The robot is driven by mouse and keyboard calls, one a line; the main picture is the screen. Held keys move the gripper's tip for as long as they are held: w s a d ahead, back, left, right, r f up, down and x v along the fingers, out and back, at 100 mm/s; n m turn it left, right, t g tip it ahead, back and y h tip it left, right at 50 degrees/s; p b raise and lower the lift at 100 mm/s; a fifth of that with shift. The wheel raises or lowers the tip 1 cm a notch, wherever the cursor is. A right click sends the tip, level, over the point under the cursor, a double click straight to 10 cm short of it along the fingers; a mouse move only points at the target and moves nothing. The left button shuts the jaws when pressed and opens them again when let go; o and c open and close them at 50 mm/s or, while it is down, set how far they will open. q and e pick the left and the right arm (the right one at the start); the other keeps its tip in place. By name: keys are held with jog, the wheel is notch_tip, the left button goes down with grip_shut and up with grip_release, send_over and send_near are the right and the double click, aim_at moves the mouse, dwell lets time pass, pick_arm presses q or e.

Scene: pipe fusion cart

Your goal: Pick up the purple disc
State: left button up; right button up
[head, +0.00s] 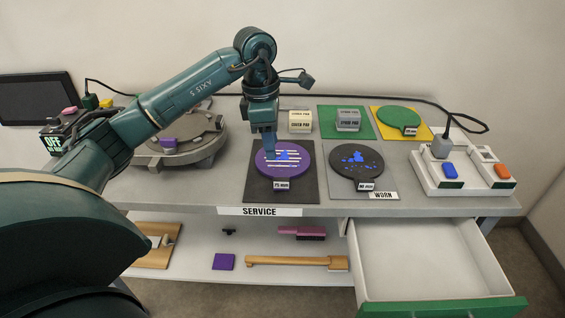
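The purple disc (296,170) lies flat on a dark square mat (309,192) on the cart top. It has pale stripes and blue marks on its face, and a tab labelled 75 mm at its front edge. My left gripper (269,154) points straight down over the left-back part of the disc, with its tips at or just above the surface. I cannot tell whether they touch. The fingers are seen nearly edge-on, so their gap is hidden. My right gripper is not in view.
A dark disc (377,157) with blue marks lies right of the purple one, by a WORN label. A green disc (400,117) lies at the back right. A white switch box (431,177) stands right. Below, a drawer (422,250) is pulled open. A round grey fixture (197,149) stands left.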

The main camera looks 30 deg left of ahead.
pick_arm(q)
send_over(281, 179)
jog(key=s+a, duration=0.1)
notch_tip(281, 179, down, 5)
jog(key=shift+f, duration=0.1)
jog(key=shift+w+d+f+p, duration=0.15)
jog(key=shift+f+p, duration=0.1)
jog(key=shift+f, duration=0.6)
jog(key=shift+w+d+f+p, duration=0.1)
jog(key=shift+w+f+p, duration=0.15)
jog(key=shift+f, duration=0.65)
jog(key=shift+w+d+f+p, duration=0.15)
jog(key=shift+f+p, duration=0.15)
jog(key=shift+f, duration=0.55)
jog(key=shift+c, duration=0.2)
grip_shut()
jog(key=shift+r, duration=0.1)
